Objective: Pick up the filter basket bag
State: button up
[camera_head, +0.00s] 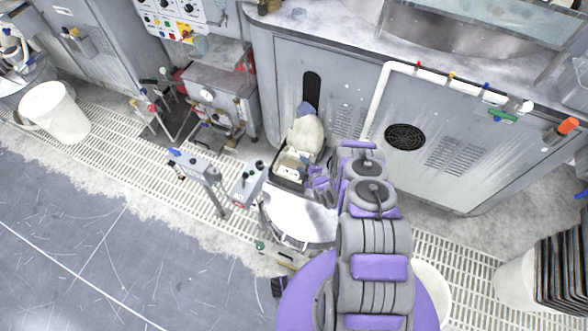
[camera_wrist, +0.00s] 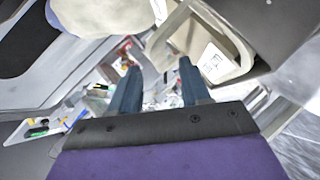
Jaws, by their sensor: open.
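A cream, rounded lump that looks like the filter basket bag (camera_head: 306,136) sits at the base of the grey machine cabinet, just above a dark tray with pale items in it. In the wrist view a pale rounded shape (camera_wrist: 100,14) fills the top left and may be the same bag. My gripper (camera_wrist: 158,84) is open, its two blue-grey fingers apart with nothing held between them. A cream-rimmed container (camera_wrist: 207,48) lies beyond the right finger. In the head view my arm ends close to the right of the tray; my fingertips are hard to make out there.
The grey cabinet (camera_head: 345,90) stands behind the bag, with a white pipe (camera_head: 376,105) to the right. A small control box (camera_head: 247,184) and a round white-topped drum (camera_head: 297,217) stand in front. White buckets are at far left (camera_head: 55,112) and right. Blue floor at left is clear.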

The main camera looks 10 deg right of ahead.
jog(key=b, duration=0.2)
send_over(294, 165)
jog(key=s+d, duration=0.1)
jog(key=d, duration=0.1)
jog(key=shift+a+f, duration=0.1)
jog(key=shift+f, duration=0.85)
grip_shut()
